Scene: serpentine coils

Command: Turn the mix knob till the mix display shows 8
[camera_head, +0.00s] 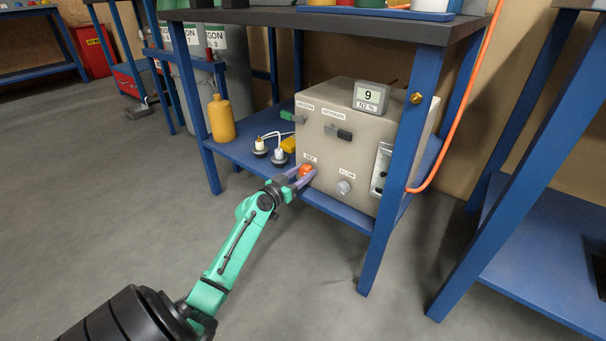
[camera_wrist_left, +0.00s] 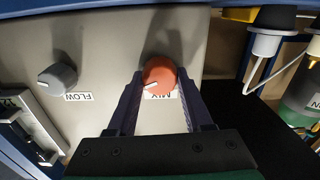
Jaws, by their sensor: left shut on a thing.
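The mix knob (camera_head: 305,171) is orange-red and sits low on the front of a beige gas mixer box (camera_head: 325,160). In the left wrist view the knob (camera_wrist_left: 160,75) has a white pointer mark, and the MIX label shows partly behind it. The mix display (camera_head: 370,97) on top of the box reads 9, with N2 % below it. My left gripper (camera_head: 302,174) has its fingers on either side of the knob and is shut on it; the fingers also show in the left wrist view (camera_wrist_left: 160,98). My right gripper is not in view.
A grey flow knob (camera_head: 343,187) is to the right of the mix knob. A flowmeter (camera_head: 381,168) is at the box's right edge. Table legs (camera_head: 402,150) stand close by. A yellow bottle (camera_head: 221,119) and plugs (camera_head: 279,155) are on the shelf to the left.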

